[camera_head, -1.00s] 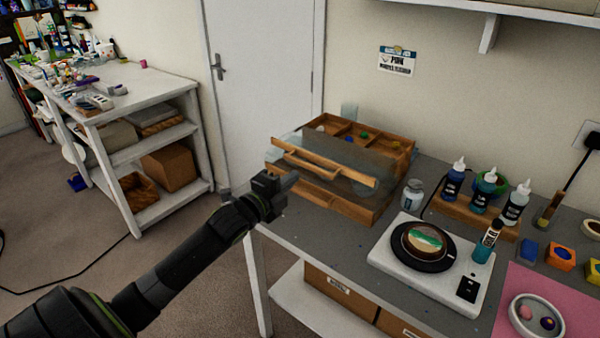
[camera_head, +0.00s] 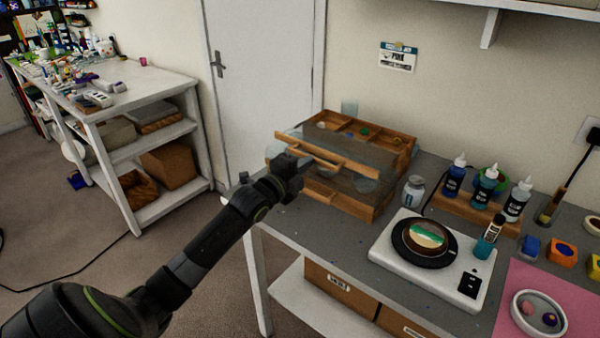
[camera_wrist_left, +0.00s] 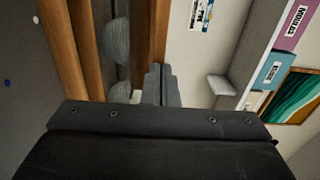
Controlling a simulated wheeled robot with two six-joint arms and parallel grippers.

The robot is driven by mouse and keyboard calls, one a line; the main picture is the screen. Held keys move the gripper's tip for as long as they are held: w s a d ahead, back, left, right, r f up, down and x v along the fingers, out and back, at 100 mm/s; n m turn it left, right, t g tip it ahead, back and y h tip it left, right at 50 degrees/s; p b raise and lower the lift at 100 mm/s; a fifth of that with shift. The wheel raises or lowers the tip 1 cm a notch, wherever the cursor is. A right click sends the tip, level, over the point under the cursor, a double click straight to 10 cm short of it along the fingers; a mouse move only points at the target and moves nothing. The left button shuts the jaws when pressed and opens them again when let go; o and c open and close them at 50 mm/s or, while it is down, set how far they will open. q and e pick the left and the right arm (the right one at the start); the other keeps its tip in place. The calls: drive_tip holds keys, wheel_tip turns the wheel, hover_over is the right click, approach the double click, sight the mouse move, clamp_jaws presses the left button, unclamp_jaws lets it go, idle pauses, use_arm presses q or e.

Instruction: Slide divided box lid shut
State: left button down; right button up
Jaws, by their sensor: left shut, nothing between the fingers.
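The wooden divided box (camera_head: 374,209) stands on the grey bench in the head view, with several compartments at its back. Its clear lid has a wooden front rail with a handle (camera_head: 330,157), and the rail lies across the box toward the front, leaving the back compartments uncovered. My left gripper (camera_head: 303,165) is shut and empty at the left part of the rail. Whether it touches the rail is hard to tell. In the left wrist view the shut fingertips (camera_wrist_left: 161,82) are beside a wooden bar (camera_wrist_left: 155,35). My right gripper is not in view.
A small jar (camera_head: 413,190) stands just right of the box. A white door is behind the box to the left.

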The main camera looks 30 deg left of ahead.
sight(322, 153)
use_arm(q)
drive_tip(key=w+b, duration=0.3)
drive_tip(key=w, duration=0.2)
drive_tip(key=w+b, duration=0.2)
drive_tip(key=shift+w+d+f+b, duration=0.2)
drive_tip(key=shift+d+f+b, duration=0.05)
drive_tip(key=shift+d+b, duration=0.05)
drive_tip(key=shift+w+r, duration=0.15)
drive_tip(key=shift+w, duration=0.25)
drive_tip(key=shift+r, duration=0.1)
drive_tip(key=shift+s, duration=0.15)
